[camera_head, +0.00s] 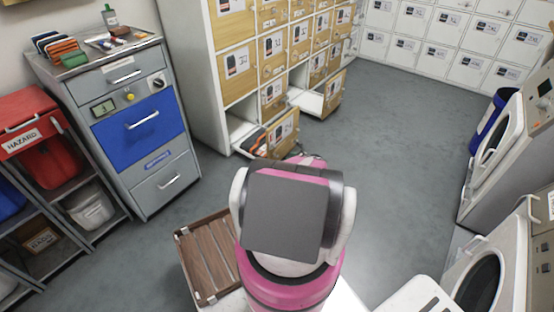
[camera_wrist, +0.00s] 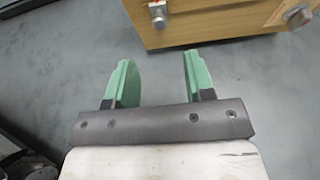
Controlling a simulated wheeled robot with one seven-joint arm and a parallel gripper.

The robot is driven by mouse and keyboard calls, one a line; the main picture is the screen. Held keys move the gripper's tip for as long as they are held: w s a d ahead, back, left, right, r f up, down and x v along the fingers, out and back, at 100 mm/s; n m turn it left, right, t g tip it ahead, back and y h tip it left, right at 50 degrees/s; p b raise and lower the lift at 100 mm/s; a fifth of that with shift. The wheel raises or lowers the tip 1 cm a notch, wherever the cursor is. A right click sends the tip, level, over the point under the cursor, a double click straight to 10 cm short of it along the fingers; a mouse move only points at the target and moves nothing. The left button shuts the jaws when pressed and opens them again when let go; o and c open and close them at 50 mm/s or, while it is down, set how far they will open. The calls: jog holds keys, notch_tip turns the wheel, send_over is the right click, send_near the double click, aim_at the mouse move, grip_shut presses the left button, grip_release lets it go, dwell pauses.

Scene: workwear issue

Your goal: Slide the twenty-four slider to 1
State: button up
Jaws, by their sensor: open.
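My gripper (camera_wrist: 158,82) is open and empty in the wrist view, its two green fingers apart over grey floor. In the head view my own arm hides it. Beyond the fingertips, at the top of the wrist view, is the lower edge of a wooden front (camera_wrist: 215,22). It bears a metal fitting (camera_wrist: 157,14) at the left and another metal fitting (camera_wrist: 297,17) at the right; the fingers touch neither. The head view shows a locker cabinet (camera_head: 195,75) with numbered wooden fronts. I cannot tell which is twenty-four, nor read any slider's setting.
A lower wooden door (camera_head: 283,135) and another farther along (camera_head: 333,93) stand out from the cabinet. A grey drawer unit (camera_head: 90,130) with a blue drawer is at left, beside a red hazard bin (camera_head: 35,135). Machines (camera_head: 510,150) line the right. The middle floor (camera_head: 400,170) is clear.

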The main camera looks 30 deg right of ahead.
aim_at(276, 156)
jog(key=x, duration=0.9)
jog(key=shift+w+a, duration=0.15)
jog(key=shift+w, duration=0.05)
